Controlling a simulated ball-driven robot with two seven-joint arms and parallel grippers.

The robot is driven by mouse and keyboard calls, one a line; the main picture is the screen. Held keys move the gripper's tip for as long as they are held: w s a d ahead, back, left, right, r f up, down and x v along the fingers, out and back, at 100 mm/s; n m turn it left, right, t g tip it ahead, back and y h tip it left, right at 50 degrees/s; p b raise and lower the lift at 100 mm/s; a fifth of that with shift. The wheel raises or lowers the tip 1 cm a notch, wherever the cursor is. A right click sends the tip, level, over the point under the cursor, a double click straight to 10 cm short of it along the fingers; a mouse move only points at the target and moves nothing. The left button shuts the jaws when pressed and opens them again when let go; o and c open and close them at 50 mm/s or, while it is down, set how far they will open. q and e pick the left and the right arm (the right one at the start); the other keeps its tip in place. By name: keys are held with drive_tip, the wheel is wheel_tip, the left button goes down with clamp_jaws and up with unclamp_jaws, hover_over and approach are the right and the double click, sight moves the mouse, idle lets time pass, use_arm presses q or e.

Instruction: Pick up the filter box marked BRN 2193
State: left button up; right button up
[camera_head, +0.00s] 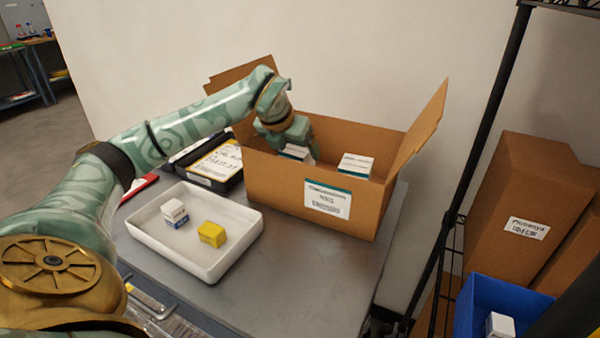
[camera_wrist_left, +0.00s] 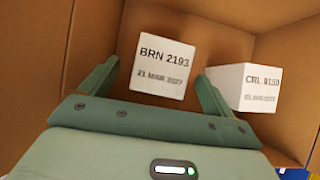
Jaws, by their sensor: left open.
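The filter box marked BRN 2193 (camera_wrist_left: 162,66) is a white box lying in the open cardboard carton (camera_head: 325,226), its printed top facing my left wrist camera. My left gripper (camera_head: 297,138) reaches down into the carton. In the left wrist view its fingers (camera_wrist_left: 158,75) are open, one on each side of the BRN 2193 box's near part, with nothing gripped. A white box (camera_head: 294,152) partly hidden under the gripper in the head view appears to be this one. My right gripper is not in view.
A second white box marked CRL (camera_wrist_left: 246,87) lies right of the right finger, close to it. The carton walls surround both. A white tray (camera_head: 150,236) holds a white-and-blue box (camera_head: 174,213) and a yellow box (camera_head: 212,234). A black bin (camera_head: 215,166) stands behind the tray.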

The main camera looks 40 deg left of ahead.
use_arm(q)
drive_tip(key=b+x, duration=0.2)
drive_tip(key=x, duration=0.3)
drive_tip(key=shift+d, duration=0.15)
drive_tip(key=shift+w+f, duration=0.2)
drive_tip(key=shift+r, duration=0.1)
drive_tip(key=shift+c, duration=0.3)
drive_tip(key=c, duration=1.3)
drive_tip(key=shift+c, duration=0.2)
